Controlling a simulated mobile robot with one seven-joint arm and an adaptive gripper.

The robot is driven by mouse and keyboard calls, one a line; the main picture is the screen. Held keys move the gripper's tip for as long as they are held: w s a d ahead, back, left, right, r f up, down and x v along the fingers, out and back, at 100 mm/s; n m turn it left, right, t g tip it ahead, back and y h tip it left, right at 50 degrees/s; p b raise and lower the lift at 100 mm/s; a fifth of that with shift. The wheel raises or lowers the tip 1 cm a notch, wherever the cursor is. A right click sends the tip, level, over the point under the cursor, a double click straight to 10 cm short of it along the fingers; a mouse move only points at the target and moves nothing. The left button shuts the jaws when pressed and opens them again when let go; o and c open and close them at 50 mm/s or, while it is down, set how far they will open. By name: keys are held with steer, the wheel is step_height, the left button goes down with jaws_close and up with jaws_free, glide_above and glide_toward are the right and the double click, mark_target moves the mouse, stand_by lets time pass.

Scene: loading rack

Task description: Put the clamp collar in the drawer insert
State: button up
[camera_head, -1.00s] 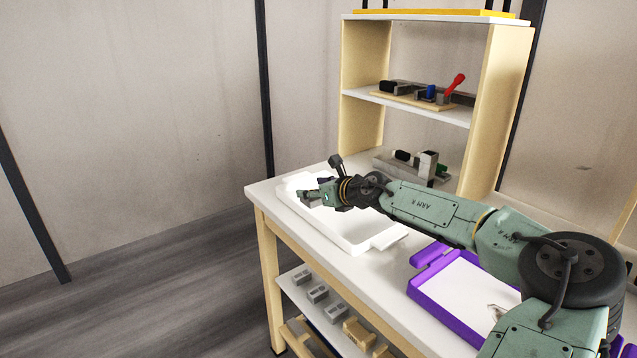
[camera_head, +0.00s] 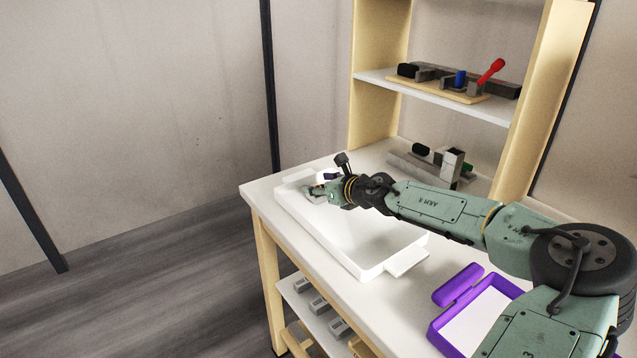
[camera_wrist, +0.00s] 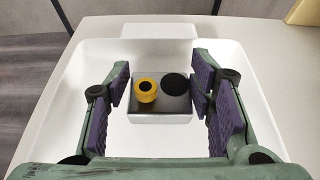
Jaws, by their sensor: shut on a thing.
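The white tray-like drawer insert (camera_head: 345,257) lies on the table top. Its pale walls also surround the view from the wrist (camera_wrist: 262,62). My gripper (camera_head: 320,191) is over the tray's far left end. In the wrist view my gripper (camera_wrist: 160,95) has its purple pads on both sides of a small block with a dark top and a pale front, which I take to be the clamp collar (camera_wrist: 160,118). A yellow ring and a black round part show on the block. The pads are shut on it. I cannot tell whether its underside touches the tray floor.
A purple-rimmed tray (camera_head: 447,330) lies on the table at the right. A shelf rack (camera_head: 380,75) with a fixture board (camera_head: 435,90) stands behind, and a metal fixture (camera_head: 452,165) is on the table below it. Grey blocks (camera_head: 318,305) sit on the lower shelf.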

steer(key=shift+s+r, duration=0.1)
steer(key=shift+r, duration=0.05)
steer(key=o, duration=1.3)
steer(key=shift+f, duration=0.2)
steer(key=shift+r, duration=0.1)
steer(key=b+v, duration=0.3)
steer(key=v, duration=0.8)
steer(key=shift+d, duration=0.1)
steer(key=shift+s+d+r, duration=0.15)
steer(key=shift+s+d, duration=0.05)
steer(key=shift+s, duration=0.2)
